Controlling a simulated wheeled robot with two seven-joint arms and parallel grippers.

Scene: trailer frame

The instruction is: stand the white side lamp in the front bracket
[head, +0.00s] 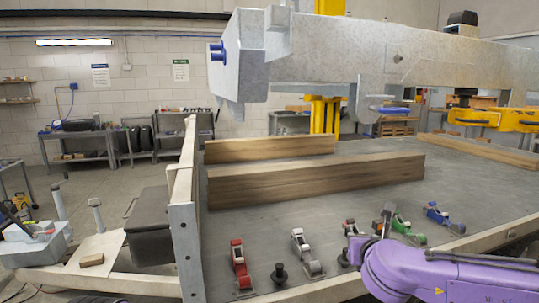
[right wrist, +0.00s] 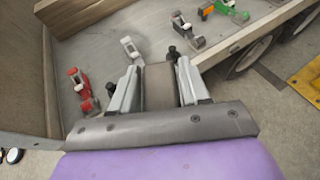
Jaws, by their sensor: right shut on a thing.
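My right gripper (right wrist: 157,82) has its two pale fingers on either side of a flat grey-brown thing (right wrist: 160,88). I cannot tell from its shape whether this is the white side lamp. I cannot tell which part is the front bracket. My left gripper is not in view.
Red (head: 238,258), green (head: 403,226) and blue (head: 436,214) fittings and a black knob (head: 280,272) stand along the deck (head: 255,222). A metal upright (head: 186,235) rises at left. A large grey steel beam (head: 350,50) hangs overhead.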

